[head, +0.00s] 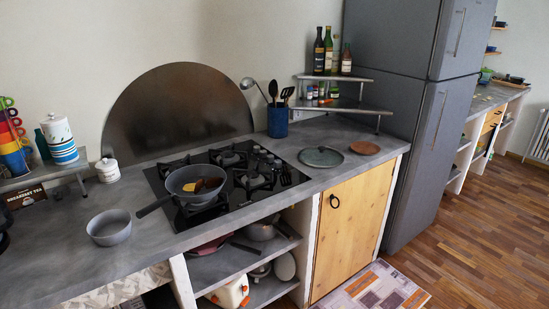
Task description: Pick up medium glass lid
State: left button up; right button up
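In the head view a round, flat lid (321,157) lies on the grey counter, right of the gas hob. It looks like glass with a dark greenish tint and a brownish rim, and a small knob shows near its middle. Its near edge lies close to the front of the counter, above the wooden cupboard door. Neither of my grippers shows in the head view.
A brown round trivet (364,148) lies right of the lid. A blue utensil holder (277,122) and a corner shelf (340,104) with bottles stand behind. The hob (262,200) holds a frying pan (194,184). A grey bowl (109,228) stands left. A fridge (412,100) bounds the right.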

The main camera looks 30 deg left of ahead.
aim_at(318, 157)
jog(key=i+j+u, duration=0.15)
jog(key=i+u, duration=0.25)
jog(key=i, duration=0.55)
jog(key=i+l+u, duration=0.15)
jog(key=i+u, duration=0.2)
jog(key=i, duration=0.55)
